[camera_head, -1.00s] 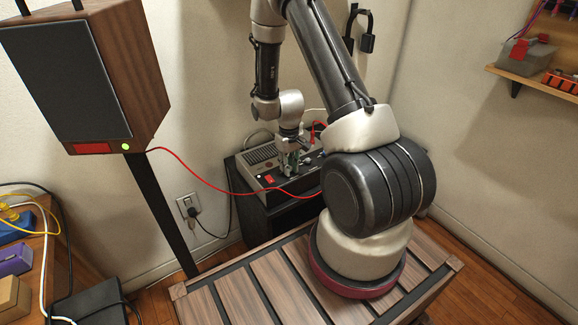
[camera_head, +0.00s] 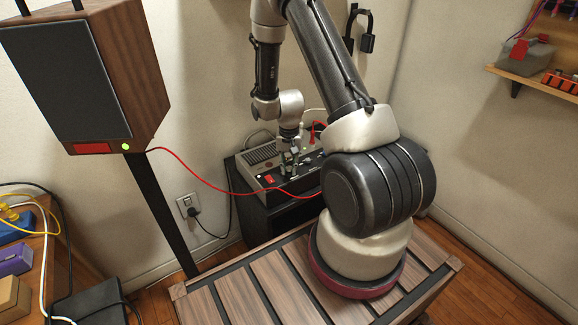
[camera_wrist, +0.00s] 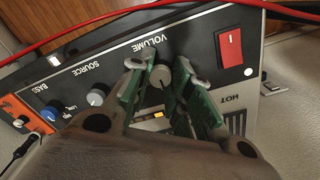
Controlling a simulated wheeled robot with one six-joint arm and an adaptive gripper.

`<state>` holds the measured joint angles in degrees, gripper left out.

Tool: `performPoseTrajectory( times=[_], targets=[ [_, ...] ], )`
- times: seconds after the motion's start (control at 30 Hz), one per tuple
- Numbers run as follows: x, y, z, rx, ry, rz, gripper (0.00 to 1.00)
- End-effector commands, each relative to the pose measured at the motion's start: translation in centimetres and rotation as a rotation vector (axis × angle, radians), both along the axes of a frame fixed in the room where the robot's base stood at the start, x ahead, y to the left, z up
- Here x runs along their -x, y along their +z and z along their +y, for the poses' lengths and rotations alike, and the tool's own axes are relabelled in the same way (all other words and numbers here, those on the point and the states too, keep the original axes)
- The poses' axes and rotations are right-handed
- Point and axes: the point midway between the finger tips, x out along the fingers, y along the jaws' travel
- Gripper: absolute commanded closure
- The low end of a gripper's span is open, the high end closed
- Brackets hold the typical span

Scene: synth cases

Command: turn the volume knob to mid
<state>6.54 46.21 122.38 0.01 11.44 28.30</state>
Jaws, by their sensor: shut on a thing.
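The amplifier (camera_head: 262,157) is a grey box with a dark front panel, standing low against the wall. In the wrist view its panel (camera_wrist: 115,62) appears upside down. The pale volume knob (camera_wrist: 160,77) sits by the VOLUME label, between the green-padded fingers of my gripper (camera_wrist: 160,85). My gripper is shut on the knob. I cannot tell where the knob's mark points. In the head view my gripper (camera_head: 290,158) is over the amplifier and the volume knob is too small to make out.
A source knob (camera_wrist: 96,97), a blue bass knob (camera_wrist: 53,114) and a red switch (camera_wrist: 229,47) flank the volume knob. A red cable (camera_head: 215,184) runs from the speaker (camera_head: 140,75) past the amplifier's front.

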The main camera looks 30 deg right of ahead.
Motion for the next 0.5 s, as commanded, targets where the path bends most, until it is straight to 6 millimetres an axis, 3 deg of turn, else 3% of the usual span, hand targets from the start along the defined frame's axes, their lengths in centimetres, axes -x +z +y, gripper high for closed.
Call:
performPoseTrajectory(
  times=[0.47, 0.5],
  targets=[
    [-0.07, 0.04, -0.02, 0.000, -0.013, -0.002, 1.00],
    [-0.07, 0.04, -0.02, 0.000, -0.013, -0.002, 0.74]
  ],
)
